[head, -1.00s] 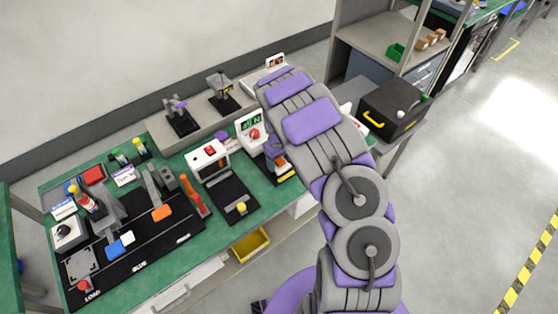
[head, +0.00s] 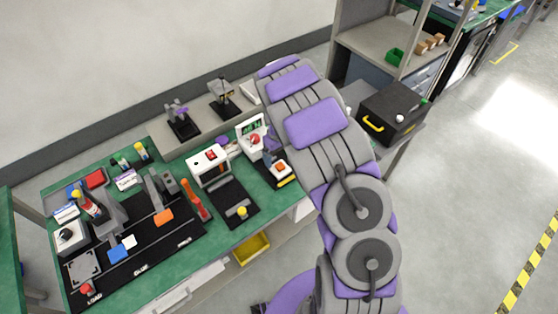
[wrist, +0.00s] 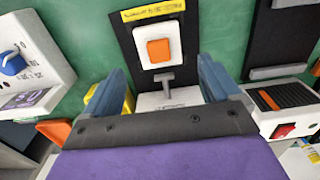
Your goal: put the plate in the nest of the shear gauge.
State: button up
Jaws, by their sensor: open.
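A white square plate with an orange block on it (head: 280,168) lies on the black base of the shear gauge, which has a yellow-marked front edge. The plate also shows in the wrist view (wrist: 140,44), flat and apart from my fingers. The gauge's white housing (head: 243,127), with a green display and a red knob, stands behind the base. My gripper (wrist: 163,80) is open and empty, its two blue-grey fingers on either side of a small grey T-shaped part. In the head view my arm hides part of the gauge's right side.
A white box with a black base (head: 236,204) stands left of the gauge. A black mat with a blue block (head: 117,254) and an orange block (head: 163,217) lies further left. A yellow bin (head: 251,247) sits below the bench edge. A black case (head: 393,112) is at the right.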

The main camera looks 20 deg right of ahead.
jog(key=s+r+m, duration=0.1)
jog(key=s+r, duration=0.7)
jog(key=r, duration=0.2)
jog(key=s+r+m, duration=0.2)
jog(key=s+r, duration=0.5)
jog(key=r, duration=0.4)
jog(key=s+a+r+g, duration=0.1)
jog(key=s+a+r, duration=0.1)
jog(key=s, duration=1)
jog(key=s+a+r+m, duration=0.1)
jog(key=s+a+r, duration=0.1)
jog(key=s, duration=1.1)
jog(key=shift+s+a+r+g+p, duration=0.25)
jog(key=shift+r+g+p, duration=0.1)
jog(key=shift+g+p, duration=0.1)
jog(key=shift+w, duration=0.1)
